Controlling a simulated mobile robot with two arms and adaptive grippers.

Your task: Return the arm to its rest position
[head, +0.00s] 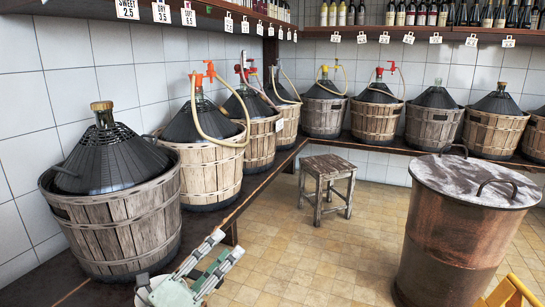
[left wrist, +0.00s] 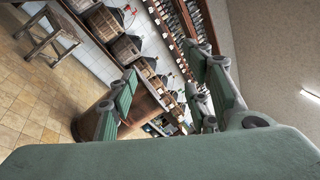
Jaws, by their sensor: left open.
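My left gripper (head: 229,243) reaches in at the bottom of the head view, with its pale and green fingers pointing up and to the right. The fingers are apart and nothing is between them. It is in front of the large demijohn in a wooden basket (head: 125,225) on the left bench, and I cannot tell the exact gap. In the left wrist view the open fingers (left wrist: 163,66) show against the tilted room. My right gripper is not in view.
Several basketed demijohns line the wooden bench (head: 255,188) along both walls. A wooden stool (head: 327,167) stands on the tiled floor (head: 300,245). A large copper-coloured drum (head: 450,235) stands at the right, with a yellow object (head: 511,292) near it. Bottles fill the upper shelf (head: 440,32). The middle floor is clear.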

